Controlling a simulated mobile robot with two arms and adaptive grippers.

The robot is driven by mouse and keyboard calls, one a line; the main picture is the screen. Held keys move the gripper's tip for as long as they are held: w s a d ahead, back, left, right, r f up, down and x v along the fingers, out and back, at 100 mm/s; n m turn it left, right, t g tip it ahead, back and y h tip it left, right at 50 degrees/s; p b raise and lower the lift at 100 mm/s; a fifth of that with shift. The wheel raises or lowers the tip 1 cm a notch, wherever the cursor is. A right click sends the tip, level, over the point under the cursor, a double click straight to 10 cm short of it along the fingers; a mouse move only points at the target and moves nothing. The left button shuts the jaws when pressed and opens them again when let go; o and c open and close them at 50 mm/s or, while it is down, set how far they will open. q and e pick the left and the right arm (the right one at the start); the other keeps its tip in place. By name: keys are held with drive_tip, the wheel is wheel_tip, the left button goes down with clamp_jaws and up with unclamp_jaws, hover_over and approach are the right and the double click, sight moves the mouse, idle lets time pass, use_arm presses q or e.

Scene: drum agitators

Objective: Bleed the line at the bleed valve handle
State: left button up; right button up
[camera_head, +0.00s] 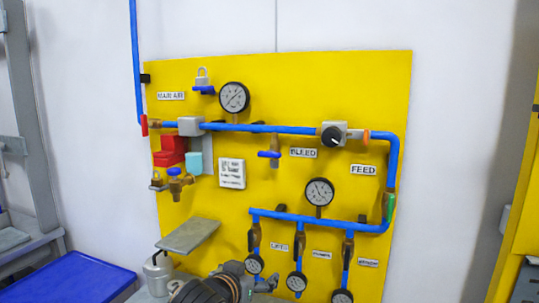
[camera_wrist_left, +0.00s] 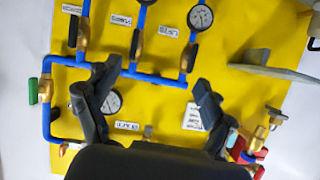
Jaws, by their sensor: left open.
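The bleed valve handle (camera_head: 269,155) is a small blue lever on a short stub under the upper blue pipe, left of the BLEED label (camera_head: 303,153). In the head view my left gripper (camera_head: 252,277) is low at the bottom edge, below and apart from the handle, partly cut off. In the left wrist view, which sees the board upside down, its two dark fingers (camera_wrist_left: 157,76) are spread wide with nothing between them. The BLEED label (camera_wrist_left: 128,125) shows just past the palm there; the handle cannot be made out clearly. My right gripper is not in view.
A grey shelf plate (camera_head: 188,235) juts out left of my gripper. A blue tray (camera_head: 75,284) lies at lower left.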

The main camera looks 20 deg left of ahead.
use_arm(q)
drive_tip(key=w+a+r+t, duration=0.1)
drive_tip(key=w+r+t, duration=0.25)
drive_tip(key=r, duration=0.95)
drive_tip(key=t, duration=0.1)
approach(268, 154)
drive_tip(key=shift+n, duration=0.4)
drive_tip(key=w+p, duration=0.1)
drive_tip(key=w, duration=0.2)
drive_tip(key=w+p, duration=0.2)
drive_tip(key=w, duration=0.1)
drive_tip(key=w+p, duration=0.2)
drive_tip(key=w, duration=0.2)
drive_tip(key=shift+d, duration=0.25)
drive_tip(key=shift+w+f+p, duration=0.1)
drive_tip(key=shift+w+p, duration=0.25)
drive_tip(key=shift+w, duration=0.2)
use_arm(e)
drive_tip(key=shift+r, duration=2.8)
use_arm(q)
drive_tip(key=c, duration=1.2)
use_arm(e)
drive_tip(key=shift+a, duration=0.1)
